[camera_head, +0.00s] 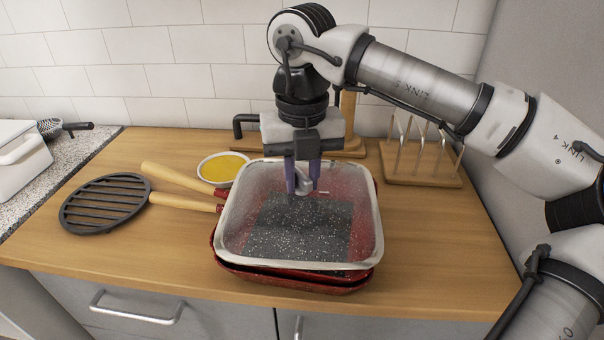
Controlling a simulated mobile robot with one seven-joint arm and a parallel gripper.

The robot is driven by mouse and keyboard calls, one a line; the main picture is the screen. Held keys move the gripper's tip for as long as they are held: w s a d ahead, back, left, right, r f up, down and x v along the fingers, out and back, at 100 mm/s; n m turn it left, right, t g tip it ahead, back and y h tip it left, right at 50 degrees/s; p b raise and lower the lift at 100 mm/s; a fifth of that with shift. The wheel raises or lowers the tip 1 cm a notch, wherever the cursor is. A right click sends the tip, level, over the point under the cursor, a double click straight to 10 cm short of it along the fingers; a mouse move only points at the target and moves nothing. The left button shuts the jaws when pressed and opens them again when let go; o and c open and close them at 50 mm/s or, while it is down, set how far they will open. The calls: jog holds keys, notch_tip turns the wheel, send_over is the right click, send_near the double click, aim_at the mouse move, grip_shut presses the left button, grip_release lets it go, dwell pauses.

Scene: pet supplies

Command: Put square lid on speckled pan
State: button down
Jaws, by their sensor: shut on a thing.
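The square lid (240,248) is clear glass with a pale metal rim and a small knob on top. My gripper (303,188) points straight down and is shut on the lid's knob. The lid is over the speckled pan (232,264), a red square pan with a dark, white-flecked inside seen through the glass. The lid looks slightly shifted from the pan's rim, and a red edge shows below its front. I cannot tell whether the lid touches the pan. The pan's wooden handle (185,201) points to the left.
A second red rim shows under the pan, with another wooden handle (180,177). A round black grill plate (104,203) lies left. A bowl of yellow food (222,168) stands behind the handles. A wooden rack (420,165) is back right. The counter's right front is clear.

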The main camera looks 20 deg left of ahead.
jog(key=shift+s+f, duration=0.15)
jog(key=shift+f, duration=0.25)
jog(key=c, duration=1.2)
grip_release()
jog(key=shift+o, duration=0.2)
jog(key=shift+r, duration=0.1)
jog(key=shift+r, duration=0.25)
notch_tip(320, 180, up, 14)
jog(key=shift+f, duration=0.15)
jog(key=shift+s+a, duration=0.1)
